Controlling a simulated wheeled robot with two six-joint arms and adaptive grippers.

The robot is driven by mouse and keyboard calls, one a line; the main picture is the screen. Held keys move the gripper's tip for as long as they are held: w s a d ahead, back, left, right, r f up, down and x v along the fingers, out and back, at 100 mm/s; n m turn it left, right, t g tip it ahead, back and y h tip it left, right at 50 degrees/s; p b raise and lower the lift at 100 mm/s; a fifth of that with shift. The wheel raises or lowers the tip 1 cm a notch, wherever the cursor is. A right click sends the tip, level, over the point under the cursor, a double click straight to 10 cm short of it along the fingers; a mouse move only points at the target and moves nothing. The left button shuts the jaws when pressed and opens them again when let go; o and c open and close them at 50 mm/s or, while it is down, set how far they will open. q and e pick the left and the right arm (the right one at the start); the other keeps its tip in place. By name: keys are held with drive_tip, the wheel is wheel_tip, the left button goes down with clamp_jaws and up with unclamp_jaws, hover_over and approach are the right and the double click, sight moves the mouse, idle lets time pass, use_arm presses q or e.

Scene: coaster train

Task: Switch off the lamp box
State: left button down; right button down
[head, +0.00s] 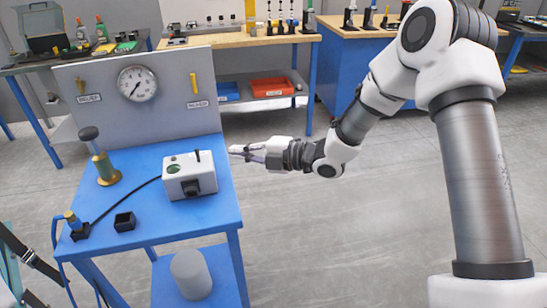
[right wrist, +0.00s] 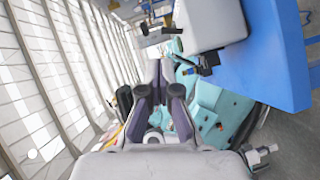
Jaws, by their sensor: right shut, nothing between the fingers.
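The lamp box (head: 189,177) is a white box on the blue table, toward its right edge. A white box, likely the lamp box (right wrist: 212,24), also shows at the top of the right wrist view. My right gripper (head: 234,150) is shut and empty, to the right of the box and apart from it, pointing left. My left gripper is not in view.
The blue table (head: 148,225) also bears a brass-based post with a dark knob (head: 103,165), a black open cube (head: 125,221) and a cable running to the box. A grey panel with a gauge (head: 138,84) stands behind. The floor to the right is clear.

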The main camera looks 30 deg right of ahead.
drive_tip(key=f+v, duration=0.1)
drive_tip(key=v, duration=0.4)
drive_tip(key=s+a+f+m+g+h, duration=0.1)
drive_tip(key=s+f+m+g+h, duration=0.1)
drive_tip(key=s+f+m, duration=0.45)
drive_tip(key=s+a+f+m+g+h, duration=0.1)
drive_tip(key=f+m+g+h, duration=0.2)
drive_tip(key=f, duration=0.7)
drive_tip(key=s+a+f+m+g+h, duration=0.1)
drive_tip(key=s+f+m+h, duration=0.15)
drive_tip(key=f+m, duration=0.45)
drive_tip(key=s+d+f+m+g+h, duration=0.1)
drive_tip(key=s+f+m, duration=0.3)
drive_tip(key=s, duration=0.6)
drive_tip(key=s+d+f+m+g+h, duration=0.2)
drive_tip(key=s+f+m+g+h, duration=0.1)
drive_tip(key=s+f, duration=0.4)
drive_tip(key=s+m+g, duration=0.1)
drive_tip(key=s, duration=0.2)
drive_tip(key=shift+f+g, duration=0.25)
drive_tip(key=shift+g, duration=0.05)
drive_tip(key=shift+s, duration=0.1)
